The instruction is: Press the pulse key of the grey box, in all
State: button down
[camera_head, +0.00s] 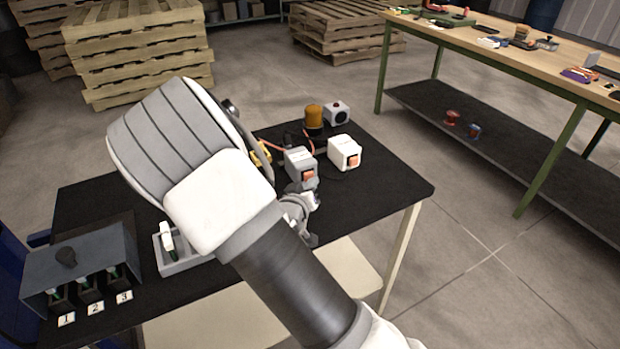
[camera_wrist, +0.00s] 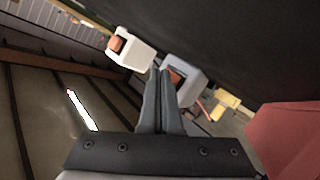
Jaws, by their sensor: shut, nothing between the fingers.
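The grey box (camera_head: 299,164) stands on the black table, with an orange key (camera_head: 308,176) on its front face. In the wrist view the grey box (camera_wrist: 186,75) is straight ahead of my fingertips, and its orange key (camera_wrist: 175,78) is partly hidden behind them. My gripper (camera_wrist: 160,70) is shut and empty, its tips close to the key. I cannot tell whether they touch it. In the head view my gripper (camera_head: 308,202) is just in front of the grey box, partly hidden by my arm.
A white box (camera_head: 344,152) with an orange key stands close to the right of the grey box. Behind are an amber beacon (camera_head: 314,117) and a white unit with a round dark front (camera_head: 338,113). A tray (camera_head: 180,265) and a numbered grey holder (camera_head: 80,262) are at left.

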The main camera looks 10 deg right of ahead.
jog(key=shift+s+d, duration=0.15)
jog(key=shift+s, duration=0.45)
jog(key=shift+s+d, duration=0.25)
jog(key=shift+s, duration=0.55)
jog(key=shift+s+d, duration=0.2)
jog(key=shift+s, duration=0.6)
jog(key=shift+s+d, duration=0.25)
jog(key=shift+s, duration=0.55)
